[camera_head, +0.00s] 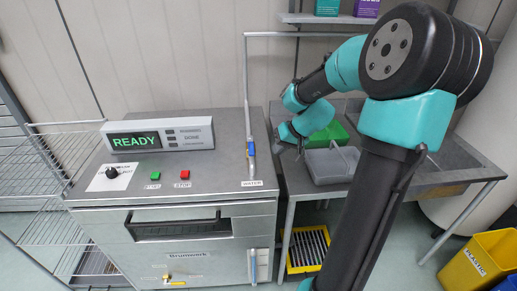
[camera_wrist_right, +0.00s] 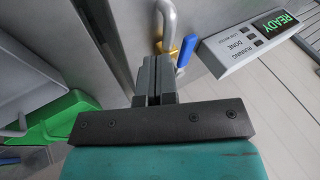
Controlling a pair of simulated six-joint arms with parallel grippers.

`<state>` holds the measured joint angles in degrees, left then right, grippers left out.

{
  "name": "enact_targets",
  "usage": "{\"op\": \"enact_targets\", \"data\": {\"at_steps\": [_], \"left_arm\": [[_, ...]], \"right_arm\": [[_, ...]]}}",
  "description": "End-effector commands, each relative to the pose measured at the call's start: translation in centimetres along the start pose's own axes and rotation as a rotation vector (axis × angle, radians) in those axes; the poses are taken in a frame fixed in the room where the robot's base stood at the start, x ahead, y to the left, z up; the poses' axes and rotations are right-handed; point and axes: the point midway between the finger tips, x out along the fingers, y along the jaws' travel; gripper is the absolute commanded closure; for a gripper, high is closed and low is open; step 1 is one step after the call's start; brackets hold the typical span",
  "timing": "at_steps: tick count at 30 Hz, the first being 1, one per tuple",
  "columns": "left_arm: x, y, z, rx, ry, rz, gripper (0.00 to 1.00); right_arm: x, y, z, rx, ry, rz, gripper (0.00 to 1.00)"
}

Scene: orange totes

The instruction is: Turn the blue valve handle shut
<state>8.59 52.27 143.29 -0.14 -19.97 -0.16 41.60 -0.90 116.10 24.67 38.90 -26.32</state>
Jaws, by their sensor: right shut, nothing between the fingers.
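The blue valve handle (camera_head: 251,148) is on the thin grey pipe (camera_head: 246,90) that rises at the right edge of the machine top, above a WATER label (camera_head: 252,183). In the head view it looks roughly in line with the pipe. In the right wrist view the blue handle (camera_wrist_right: 186,50) is beside a brass valve body (camera_wrist_right: 166,47). My right gripper (camera_head: 279,146) is to the right of the handle, apart from it. In the right wrist view its fingers (camera_wrist_right: 150,66) are shut and empty, just short of the valve. My left gripper is not in view.
A display box (camera_head: 160,134) reading READY stands on the machine top, with green (camera_head: 154,175) and red (camera_head: 183,174) buttons in front. A green bin (camera_head: 328,134) and a grey bin (camera_head: 331,165) sit on the right-hand table, below my right arm. A wire rack (camera_head: 50,190) stands at left.

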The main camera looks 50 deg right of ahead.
Motion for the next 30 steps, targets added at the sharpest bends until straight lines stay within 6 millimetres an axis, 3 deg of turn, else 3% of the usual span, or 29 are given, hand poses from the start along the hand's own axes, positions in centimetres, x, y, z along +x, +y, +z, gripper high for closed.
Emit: {"op": "enact_targets", "data": {"at_steps": [3, 9, 20, 30], "left_arm": [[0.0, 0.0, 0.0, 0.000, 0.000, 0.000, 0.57], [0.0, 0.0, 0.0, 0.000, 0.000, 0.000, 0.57], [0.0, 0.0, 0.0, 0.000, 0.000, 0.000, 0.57], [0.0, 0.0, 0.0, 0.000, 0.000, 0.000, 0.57]], "right_arm": [[-3.1, 1.0, -1.8, 0.005, 0.103, 0.030, 1.00], [-4.7, 1.4, -2.6, 0.005, 0.155, 0.046, 1.00], [-4.3, 1.4, -2.6, 0.005, 0.151, 0.045, 1.00], [-0.5, 1.6, -3.1, 0.005, 0.148, 0.044, 1.00]]}}
